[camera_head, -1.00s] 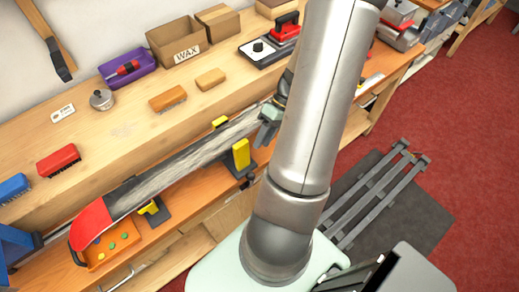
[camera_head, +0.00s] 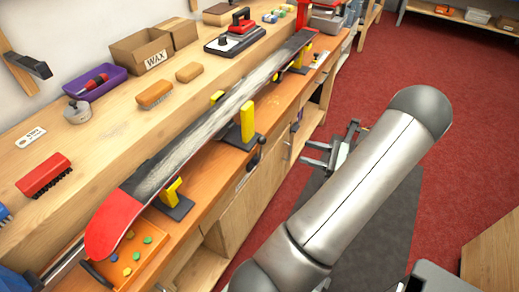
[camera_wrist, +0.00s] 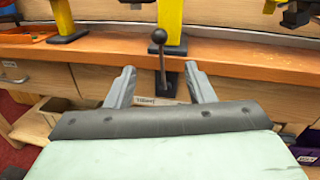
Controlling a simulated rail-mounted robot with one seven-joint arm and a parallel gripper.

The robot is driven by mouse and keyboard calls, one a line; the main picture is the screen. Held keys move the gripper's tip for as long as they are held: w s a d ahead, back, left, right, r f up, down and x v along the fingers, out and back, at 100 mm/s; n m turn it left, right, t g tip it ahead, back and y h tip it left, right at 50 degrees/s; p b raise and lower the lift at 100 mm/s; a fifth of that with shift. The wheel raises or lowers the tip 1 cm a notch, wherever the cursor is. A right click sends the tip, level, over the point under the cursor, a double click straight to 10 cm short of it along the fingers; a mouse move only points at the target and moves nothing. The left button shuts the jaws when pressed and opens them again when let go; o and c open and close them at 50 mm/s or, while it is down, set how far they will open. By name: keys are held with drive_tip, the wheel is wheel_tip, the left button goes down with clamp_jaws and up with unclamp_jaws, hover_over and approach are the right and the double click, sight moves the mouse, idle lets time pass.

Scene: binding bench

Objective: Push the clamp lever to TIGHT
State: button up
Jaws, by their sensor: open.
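The clamp lever (camera_wrist: 160,58) is a grey rod with a black ball knob on the bench's front edge, standing near upright in the wrist view. Its black knob (camera_head: 262,139) also shows in the head view, below a yellow clamp post (camera_head: 247,121). My gripper (camera_wrist: 159,75) is open and empty, its two grey fingers pointing at the bench front with the lever between them in the picture. In the head view my gripper (camera_head: 306,154) is right of the lever, apart from it. A small white label (camera_wrist: 155,101) shows beyond the fingers, its lettering too blurred to read surely.
A long ski (camera_head: 205,125) with a red tip lies across several yellow supports on the orange bench (camera_head: 208,160). A tray of coloured bits (camera_head: 150,248) is under its tip. Brushes, boxes and tools stand on the back shelf. Red floor (camera_head: 390,75) is open at the right.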

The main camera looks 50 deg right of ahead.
sight(262, 139)
drive_tip(key=p+x, duration=0.2)
drive_tip(key=x, duration=1.4)
